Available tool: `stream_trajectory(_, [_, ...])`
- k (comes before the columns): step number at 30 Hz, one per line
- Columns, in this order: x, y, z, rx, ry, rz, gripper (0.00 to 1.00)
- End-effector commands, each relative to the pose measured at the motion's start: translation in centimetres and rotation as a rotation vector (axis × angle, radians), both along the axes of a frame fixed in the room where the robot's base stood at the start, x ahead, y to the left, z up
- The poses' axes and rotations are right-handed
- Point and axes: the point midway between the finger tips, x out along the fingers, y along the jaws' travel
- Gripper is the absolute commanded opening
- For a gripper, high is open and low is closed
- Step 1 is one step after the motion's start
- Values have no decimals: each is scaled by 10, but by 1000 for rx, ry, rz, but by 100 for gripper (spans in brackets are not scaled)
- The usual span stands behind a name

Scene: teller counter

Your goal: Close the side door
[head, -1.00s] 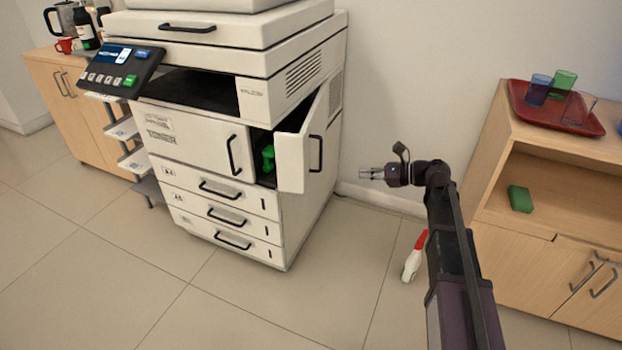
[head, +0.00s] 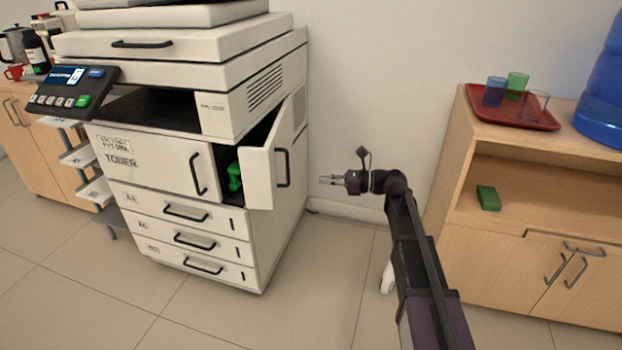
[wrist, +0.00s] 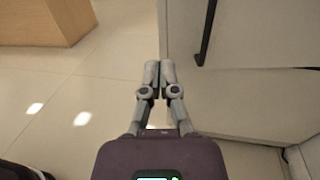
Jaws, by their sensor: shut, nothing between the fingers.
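The copier's side door (head: 270,172) stands open at the right end of the white copier (head: 170,155). Its black handle (head: 283,168) faces right, toward my gripper. A green item (head: 234,177) shows in the opening behind the door. My gripper (head: 322,180) is shut and empty, to the right of the door and apart from it in the head view. In the wrist view my gripper's fingertips (wrist: 158,65) are together beside a pale panel with a black handle (wrist: 207,35), likely the door. I cannot tell how wide the gap is.
A wooden cabinet (head: 450,200) stands at the right, with a red tray (head: 540,119) of cups on top and a green block (head: 488,198) on its shelf. A white object (head: 387,278) lies on the floor, partly behind my arm. Floor before the copier is clear.

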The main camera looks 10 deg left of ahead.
Motion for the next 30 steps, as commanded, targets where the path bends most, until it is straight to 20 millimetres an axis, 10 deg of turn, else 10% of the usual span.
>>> stream_trajectory(30, [-17, 126, 0, 0, -1, 1, 0])
